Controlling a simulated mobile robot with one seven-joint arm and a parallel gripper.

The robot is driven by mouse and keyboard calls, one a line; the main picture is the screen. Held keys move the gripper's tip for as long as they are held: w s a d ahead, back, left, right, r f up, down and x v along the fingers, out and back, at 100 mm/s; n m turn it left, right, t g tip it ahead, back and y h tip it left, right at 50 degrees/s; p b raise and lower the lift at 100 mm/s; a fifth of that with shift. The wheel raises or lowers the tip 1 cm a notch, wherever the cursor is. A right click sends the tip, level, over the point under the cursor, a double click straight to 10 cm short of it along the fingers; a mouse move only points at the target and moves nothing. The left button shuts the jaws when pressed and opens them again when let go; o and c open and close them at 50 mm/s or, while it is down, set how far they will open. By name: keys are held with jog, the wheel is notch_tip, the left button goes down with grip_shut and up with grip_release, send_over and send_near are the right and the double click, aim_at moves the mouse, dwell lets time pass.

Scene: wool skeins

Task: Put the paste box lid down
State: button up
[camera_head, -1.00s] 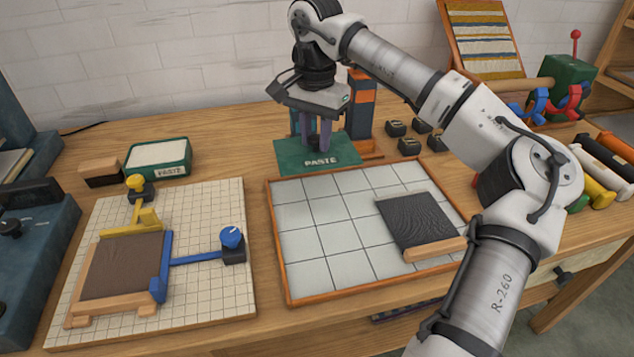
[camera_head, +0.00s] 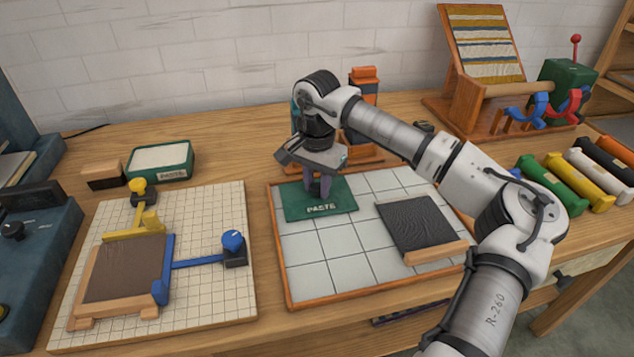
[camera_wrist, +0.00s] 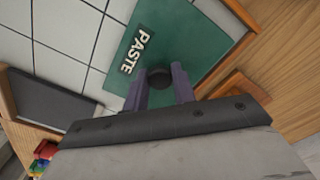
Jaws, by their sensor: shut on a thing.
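The paste box lid (camera_head: 340,198) is a flat green plate marked PASTE with a dark round knob. My gripper (camera_head: 318,190) is shut on the knob from above. In the head view the lid is over the back left part of the tiled tray (camera_head: 330,262); I cannot tell if it touches the tiles. In the wrist view the lid (camera_wrist: 195,40) overlaps the tray's wooden rim, and the knob sits between my fingers (camera_wrist: 160,82). The open green paste box (camera_head: 160,160), filled with white paste, stands at the back left.
A dark sheet with a wooden bar (camera_head: 420,225) lies on the tray's right part. The gridded board (camera_head: 225,290) with yellow and blue clamps is at left. Behind the tray stands an orange and dark holder (camera_head: 364,90). The tray's front left tiles are clear.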

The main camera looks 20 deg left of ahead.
aim_at(317, 186)
jog(key=shift+f, duration=0.2)
jog(key=o, duration=1)
jog(key=shift+r, duration=0.1)
notch_tip(317, 186, up, 12)
jog(key=shift+r, duration=0.1)
jog(key=shift+s, duration=0.1)
